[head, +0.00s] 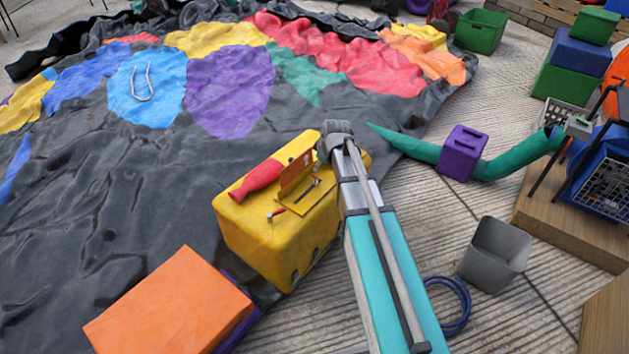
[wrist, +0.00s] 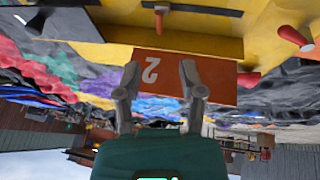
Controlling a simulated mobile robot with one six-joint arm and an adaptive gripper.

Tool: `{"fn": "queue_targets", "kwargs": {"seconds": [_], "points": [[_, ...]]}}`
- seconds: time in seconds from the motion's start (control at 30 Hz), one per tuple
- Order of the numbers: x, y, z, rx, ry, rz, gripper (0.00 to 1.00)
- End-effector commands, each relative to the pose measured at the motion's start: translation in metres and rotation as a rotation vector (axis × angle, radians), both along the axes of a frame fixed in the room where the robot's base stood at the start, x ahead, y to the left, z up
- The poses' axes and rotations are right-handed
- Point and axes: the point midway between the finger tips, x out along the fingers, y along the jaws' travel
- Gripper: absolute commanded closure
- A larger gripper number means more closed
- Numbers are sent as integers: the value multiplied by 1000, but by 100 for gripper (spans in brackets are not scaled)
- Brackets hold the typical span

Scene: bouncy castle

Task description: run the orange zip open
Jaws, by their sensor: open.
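A yellow block (head: 255,235) stands on the dark sheet in the head view. A small upright orange-yellow panel (head: 297,172) and small red-tipped parts (head: 276,213) are on its top. In the wrist view the yellow surface (wrist: 90,52) is at the top, with an orange panel (wrist: 225,85) marked 2 and a red-tipped pull or lever (wrist: 160,20) above it. I cannot tell which part is the orange zip. My gripper (wrist: 160,72) is open, its two fingers apart in front of the orange panel. I see nothing held between them; contact is unclear. In the head view my arm hides the fingertips.
A red rounded object (head: 257,180) lies on the yellow block. An orange block (head: 170,305) stands in front. A purple block (head: 461,152) with a green tube, a grey bin (head: 495,255) and a blue coil (head: 455,305) are to the right. Patterned planks show between them.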

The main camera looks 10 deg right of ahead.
Motion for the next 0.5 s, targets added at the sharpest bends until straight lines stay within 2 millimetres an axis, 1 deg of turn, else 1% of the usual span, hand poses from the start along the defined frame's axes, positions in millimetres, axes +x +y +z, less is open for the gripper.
{"fn": "queue_targets", "kwargs": {"seconds": [0.03,0.5], "points": [[3,1,-8,0,0,0,49],[19,5,-43,0,0,0,49]]}}
